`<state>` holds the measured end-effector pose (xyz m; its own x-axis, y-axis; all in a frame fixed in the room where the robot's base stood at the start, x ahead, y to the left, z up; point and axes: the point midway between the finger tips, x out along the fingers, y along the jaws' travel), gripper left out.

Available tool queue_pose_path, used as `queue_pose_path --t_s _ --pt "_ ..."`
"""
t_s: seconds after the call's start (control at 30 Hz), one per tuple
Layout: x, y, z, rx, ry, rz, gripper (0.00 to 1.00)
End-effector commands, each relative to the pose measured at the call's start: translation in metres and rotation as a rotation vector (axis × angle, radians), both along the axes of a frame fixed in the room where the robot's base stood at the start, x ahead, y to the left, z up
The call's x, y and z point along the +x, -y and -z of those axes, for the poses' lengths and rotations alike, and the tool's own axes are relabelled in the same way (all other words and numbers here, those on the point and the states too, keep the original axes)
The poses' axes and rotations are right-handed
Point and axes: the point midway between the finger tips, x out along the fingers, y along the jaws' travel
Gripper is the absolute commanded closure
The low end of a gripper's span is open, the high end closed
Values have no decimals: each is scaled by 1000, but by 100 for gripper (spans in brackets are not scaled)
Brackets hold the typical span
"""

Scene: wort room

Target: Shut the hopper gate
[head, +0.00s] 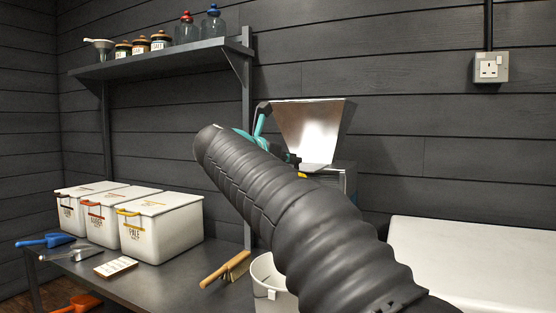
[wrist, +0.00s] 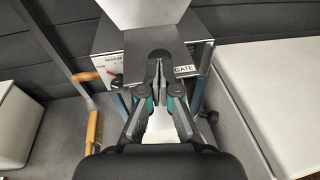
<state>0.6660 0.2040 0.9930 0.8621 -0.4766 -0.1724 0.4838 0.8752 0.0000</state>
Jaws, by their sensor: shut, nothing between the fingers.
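The silver hopper (head: 310,130) flares upward on top of a grey mill (head: 349,178) against the back wall. In the wrist view the hopper (wrist: 145,12) is at the top edge, and a white label reading GATE (wrist: 185,70) is on the mill's front, just right of my fingers. My gripper (wrist: 158,65) is shut and empty, its fingertips in front of the mill's face below the hopper. The fingers cover the middle of that face, so I cannot tell how the gate stands. In the head view my arm hides most of the mill and the fingertips.
A label reading MEDIUM (wrist: 109,62) is on the mill's left. A white bucket (head: 268,277) stands below. A wooden-handled brush (head: 226,270) lies on the table (head: 185,284) with white lidded bins (head: 160,231). A shelf (head: 165,60) hangs above; a white chest (head: 480,255) is at right.

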Motion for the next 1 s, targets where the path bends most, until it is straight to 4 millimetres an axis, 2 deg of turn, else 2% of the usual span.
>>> queue_pose_path --t_s 0.53,0.7,1.0 --pt "8 4 -2 -1 0 0 100" --pt "25 11 -6 -2 -2 1 100" --pt "52 20 -2 -1 -2 1 100"
